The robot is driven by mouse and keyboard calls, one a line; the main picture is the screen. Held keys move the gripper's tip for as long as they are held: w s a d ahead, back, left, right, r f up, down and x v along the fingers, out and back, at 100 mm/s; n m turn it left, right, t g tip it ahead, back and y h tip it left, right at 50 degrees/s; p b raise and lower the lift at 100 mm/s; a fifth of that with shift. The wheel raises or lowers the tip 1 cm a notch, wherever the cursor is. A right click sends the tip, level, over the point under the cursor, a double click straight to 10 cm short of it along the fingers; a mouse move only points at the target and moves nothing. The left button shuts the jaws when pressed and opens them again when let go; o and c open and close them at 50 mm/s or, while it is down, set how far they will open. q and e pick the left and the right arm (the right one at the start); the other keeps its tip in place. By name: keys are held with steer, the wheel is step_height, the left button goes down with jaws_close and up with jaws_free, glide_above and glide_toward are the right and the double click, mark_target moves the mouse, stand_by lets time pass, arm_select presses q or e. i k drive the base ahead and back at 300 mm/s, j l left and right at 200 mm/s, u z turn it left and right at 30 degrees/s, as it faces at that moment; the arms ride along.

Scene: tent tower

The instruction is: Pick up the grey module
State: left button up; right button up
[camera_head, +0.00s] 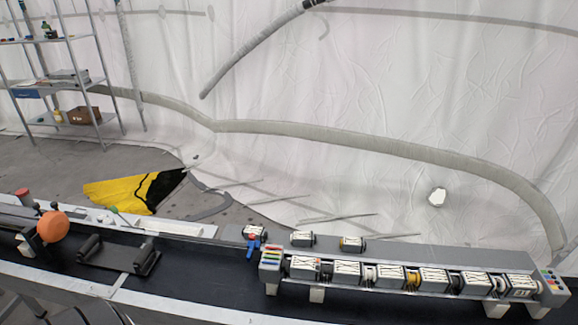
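Several small box-shaped modules with pale, black-lined faces show on the right half of the bench. One row, including a module (305,268) at its left end and another (433,279) further right, sits in a long grey rack (482,284). Three more stand behind it: a left one (255,232), a middle one (302,239) and a right one (351,244). They are too small and alike for me to tell which is the grey module. Neither of my grippers can be made out in this view.
A dark bench top (200,290) runs across the front. A black cradle (118,256) and an orange ball-like object (52,226) are at left. A blue item (253,247) stands left of the rack. Shelving (75,75) and a yellow-black sheet (135,190) are behind.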

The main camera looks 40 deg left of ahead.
mark_target(299, 267)
steer(key=k+j+u, duration=0.1)
steer(key=j, duration=0.55)
steer(key=k+j+u, duration=0.15)
steer(key=j, duration=0.55)
